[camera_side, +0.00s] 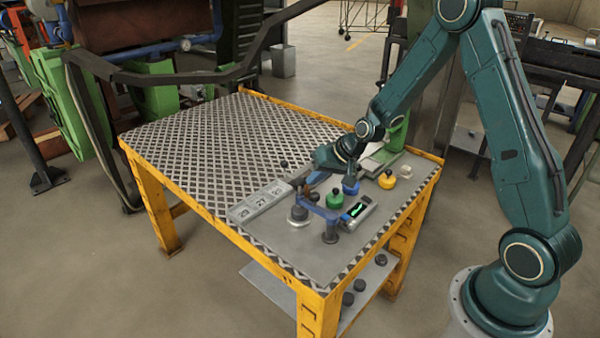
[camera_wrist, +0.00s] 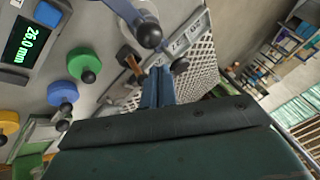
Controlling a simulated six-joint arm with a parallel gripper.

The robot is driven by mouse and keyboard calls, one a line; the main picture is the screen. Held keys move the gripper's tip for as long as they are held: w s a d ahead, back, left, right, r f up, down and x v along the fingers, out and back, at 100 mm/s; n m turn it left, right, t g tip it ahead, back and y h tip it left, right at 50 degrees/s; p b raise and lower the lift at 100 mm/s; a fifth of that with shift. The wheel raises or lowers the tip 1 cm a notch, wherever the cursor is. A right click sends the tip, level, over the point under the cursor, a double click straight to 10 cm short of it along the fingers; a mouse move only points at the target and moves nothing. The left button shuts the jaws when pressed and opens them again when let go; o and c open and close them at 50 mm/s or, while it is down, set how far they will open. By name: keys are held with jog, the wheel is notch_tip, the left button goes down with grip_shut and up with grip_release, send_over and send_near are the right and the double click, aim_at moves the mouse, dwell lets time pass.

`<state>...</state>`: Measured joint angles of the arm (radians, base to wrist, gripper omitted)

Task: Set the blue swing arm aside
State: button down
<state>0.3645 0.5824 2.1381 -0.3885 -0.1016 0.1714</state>
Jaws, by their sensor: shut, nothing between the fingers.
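In the side view, the blue swing arm (camera_side: 319,209) is a short bar on a dark post near the front of the table. It reaches left over a round grey metal piece (camera_side: 296,222) with a dark top. My gripper (camera_side: 308,185) is shut and empty, just behind and above the arm's left end; a small gap or contact cannot be told. In the wrist view, the shut fingers (camera_wrist: 158,88) point at the table, near a grey cylinder with a black knob (camera_wrist: 148,36).
A gauge (camera_side: 357,212) with a green display, reading 26.0 mm in the wrist view, lies right of the arm. Green (camera_side: 335,199), blue (camera_side: 351,186) and yellow (camera_side: 387,180) knobbed pieces stand behind. A numbered grey strip (camera_side: 262,203) lies left.

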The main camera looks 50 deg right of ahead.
jog(key=shift+w+a+n+y, duration=0.15)
jog(key=shift+a+n+y, duration=0.2)
jog(key=shift+n, duration=0.15)
jog(key=a+n+g+y, duration=0.1)
jog(key=a+n, duration=0.1)
jog(key=n, duration=0.1)
jog(key=shift+w+y, duration=0.1)
jog(key=shift+y, duration=0.25)
jog(key=s+a+n+g+y, duration=0.2)
jog(key=a+n+g, duration=0.4)
jog(key=n, duration=0.5)
jog(key=shift+s+a+g+y, duration=0.3)
jog(key=shift+s+a+y, duration=0.1)
jog(key=shift+s, duration=0.5)
